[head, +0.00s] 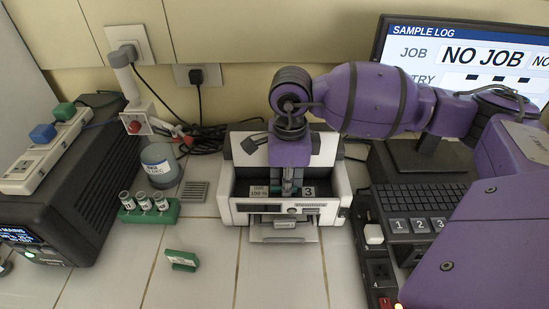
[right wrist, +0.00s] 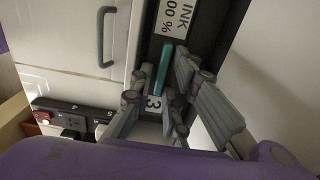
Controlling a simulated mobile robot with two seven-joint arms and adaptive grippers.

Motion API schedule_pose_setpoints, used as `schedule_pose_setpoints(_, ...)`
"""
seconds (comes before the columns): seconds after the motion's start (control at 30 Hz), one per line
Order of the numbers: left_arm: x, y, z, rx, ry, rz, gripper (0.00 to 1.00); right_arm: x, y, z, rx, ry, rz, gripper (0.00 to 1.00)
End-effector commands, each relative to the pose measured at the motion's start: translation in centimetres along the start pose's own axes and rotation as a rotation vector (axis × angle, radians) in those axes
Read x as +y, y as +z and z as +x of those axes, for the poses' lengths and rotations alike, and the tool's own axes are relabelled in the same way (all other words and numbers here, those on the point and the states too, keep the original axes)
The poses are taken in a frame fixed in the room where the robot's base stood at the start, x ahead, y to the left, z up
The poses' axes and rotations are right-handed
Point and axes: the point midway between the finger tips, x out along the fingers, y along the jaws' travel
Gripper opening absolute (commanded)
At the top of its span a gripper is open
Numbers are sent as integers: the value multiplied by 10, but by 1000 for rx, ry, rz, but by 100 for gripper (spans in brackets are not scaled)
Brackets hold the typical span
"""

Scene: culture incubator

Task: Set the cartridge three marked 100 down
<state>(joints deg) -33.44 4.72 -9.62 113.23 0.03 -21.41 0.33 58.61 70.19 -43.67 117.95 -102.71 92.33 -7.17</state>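The cartridge (right wrist: 163,72) shows as a narrow teal strip between the fingers of my right gripper (right wrist: 158,80) in the right wrist view. In the head view the right gripper (head: 289,187) points straight down into the open top of the white printer (head: 330,178). Its fingers look closed on the cartridge and hide most of it. An ink label reading 100 % (head: 260,190) and a label with the number 3 (head: 308,191) sit on either side of the fingers. Whether the cartridge touches the bay floor is hidden. My left gripper is out of view.
A green rack (head: 150,214) with several vials and a small green block (head: 181,260) stand left of the printer. A grey cup (head: 160,165) is behind the rack. A keyboard (head: 425,199) and power strip (head: 380,270) are on the right.

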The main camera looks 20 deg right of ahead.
Motion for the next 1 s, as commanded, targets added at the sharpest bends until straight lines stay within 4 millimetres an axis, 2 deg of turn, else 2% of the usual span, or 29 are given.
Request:
schedule_pose_setpoints(0.5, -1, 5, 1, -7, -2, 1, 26, -1, 1, -101, -4, -7, 0, 15)
schedule_pose_setpoints(0.7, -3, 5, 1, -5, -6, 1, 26, -1, 1, -119, -3, -4, -1, 15)
schedule_pose_setpoints(1.0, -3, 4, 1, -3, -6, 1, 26, 0, 0, -120, -2, -3, 0, 15)
